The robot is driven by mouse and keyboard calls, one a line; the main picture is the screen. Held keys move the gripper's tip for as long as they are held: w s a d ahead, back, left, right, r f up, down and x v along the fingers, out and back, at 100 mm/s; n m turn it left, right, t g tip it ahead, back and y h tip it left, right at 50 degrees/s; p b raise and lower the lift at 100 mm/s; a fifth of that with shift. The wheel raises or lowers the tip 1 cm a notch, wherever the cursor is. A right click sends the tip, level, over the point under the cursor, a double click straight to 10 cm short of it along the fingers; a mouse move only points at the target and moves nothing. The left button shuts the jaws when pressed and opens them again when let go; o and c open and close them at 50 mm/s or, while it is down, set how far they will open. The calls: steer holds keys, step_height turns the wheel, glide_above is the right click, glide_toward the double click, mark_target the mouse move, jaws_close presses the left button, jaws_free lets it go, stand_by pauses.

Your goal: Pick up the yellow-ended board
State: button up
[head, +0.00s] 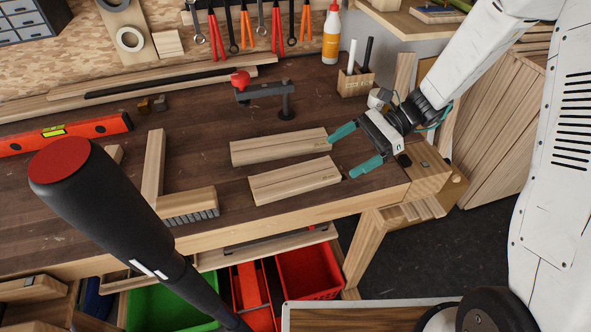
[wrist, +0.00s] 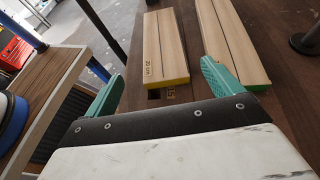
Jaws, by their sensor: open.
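Two wooden boards lie side by side on the workbench. The nearer, shorter board (head: 295,180) shows in the wrist view (wrist: 165,45) with a "20 cm" mark and a yellow end facing me. My gripper (head: 355,149) is open and empty at the right ends of the boards. In the wrist view its teal fingertips (wrist: 163,72) stand to either side of the shorter board's near end, apart from it.
A dark clamp with a red knob (head: 241,80) stands behind the boards. A brush (head: 188,206) lies to their left, and a pen holder (head: 356,80) stands behind my gripper. The bench's front edge (head: 300,214) runs close in front of the shorter board. Red bins (head: 310,272) sit below.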

mark_target(317, 170)
steer(key=shift+w+a+f, duration=0.1)
steer(key=shift+w+f, duration=0.1)
steer(key=shift+f, duration=0.1)
steer(key=shift+a+f, duration=0.2)
steer(key=shift+a, duration=0.1)
steer(key=x, duration=0.6)
steer(key=shift+s+a+f, duration=0.2)
steer(key=c, duration=1.1)
